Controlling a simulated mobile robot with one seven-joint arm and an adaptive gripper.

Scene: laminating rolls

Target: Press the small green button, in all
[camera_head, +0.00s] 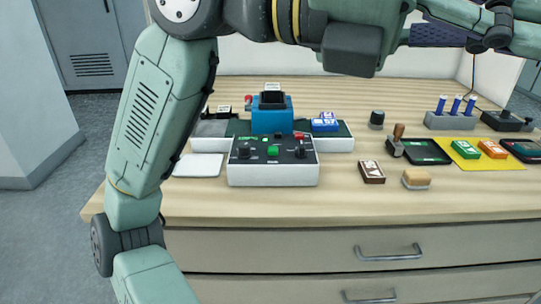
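A small green button (273,151) sits in the middle of the dark sloped top of a white control box (272,175) on the desk. The button is in plain view with nothing over it; I cannot tell whether it is pressed in. Black knobs stand on either side of it, the left one (244,152) and the right one (300,153). A red button (299,136) is at the box's back right. My arm rises on the left and crosses the top of the view. I cannot make out my gripper's fingers in this view.
A blue machine (272,118) stands behind the box. A white pad (198,165) lies left of it. Right are a brown box (372,172), a sponge-like block (416,180), a stamp (397,140) and a yellow mat (470,161) with small blocks. The front desk strip is clear.

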